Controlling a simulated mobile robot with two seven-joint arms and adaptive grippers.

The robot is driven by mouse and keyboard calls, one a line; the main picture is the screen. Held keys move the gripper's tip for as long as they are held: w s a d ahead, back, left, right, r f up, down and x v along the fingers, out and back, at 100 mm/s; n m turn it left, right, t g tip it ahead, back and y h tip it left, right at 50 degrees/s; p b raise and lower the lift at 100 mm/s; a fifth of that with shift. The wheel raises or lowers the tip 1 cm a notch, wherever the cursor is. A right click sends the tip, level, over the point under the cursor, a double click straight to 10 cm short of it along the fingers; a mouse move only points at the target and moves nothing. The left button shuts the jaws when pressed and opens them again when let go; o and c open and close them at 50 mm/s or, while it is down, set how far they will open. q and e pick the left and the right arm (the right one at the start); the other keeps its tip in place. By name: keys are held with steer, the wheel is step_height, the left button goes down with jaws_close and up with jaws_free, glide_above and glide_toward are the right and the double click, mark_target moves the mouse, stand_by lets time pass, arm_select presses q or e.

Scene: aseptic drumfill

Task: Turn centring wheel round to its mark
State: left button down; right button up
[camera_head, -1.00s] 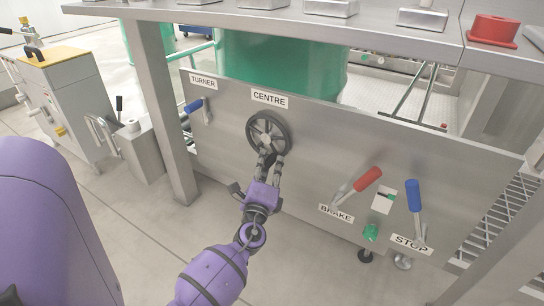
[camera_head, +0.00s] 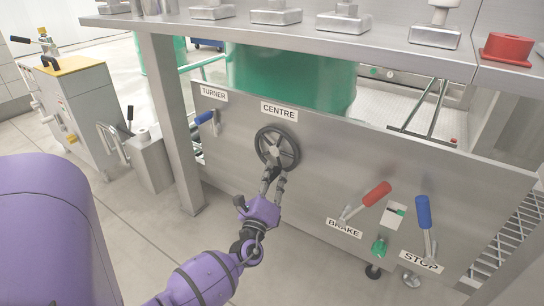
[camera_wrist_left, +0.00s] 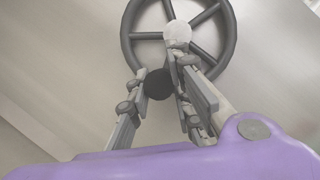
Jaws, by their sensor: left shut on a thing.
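The centring wheel (camera_head: 296,143) is a dark spoked handwheel with a pale hub, on a steel panel under the CENTRE label (camera_head: 279,111). In the left wrist view the wheel (camera_wrist_left: 229,40) fills the upper middle, with a dark round knob (camera_wrist_left: 158,83) at its lower rim. My left gripper (camera_head: 271,176) reaches up to the lower part of the wheel. Its fingers (camera_wrist_left: 160,95) are shut on the knob, one on each side of it. No mark on or around the wheel can be made out. My right gripper is not in view.
A steel leg (camera_head: 172,120) stands left of the panel. A green drum (camera_head: 290,80) is behind.

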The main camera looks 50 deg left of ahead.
arm_select(q)
steer(key=c, duration=1.7)
jaws_free()
steer(key=shift+o, duration=0.2)
steer(key=v, duration=1.2)
steer(key=shift+o, duration=0.5)
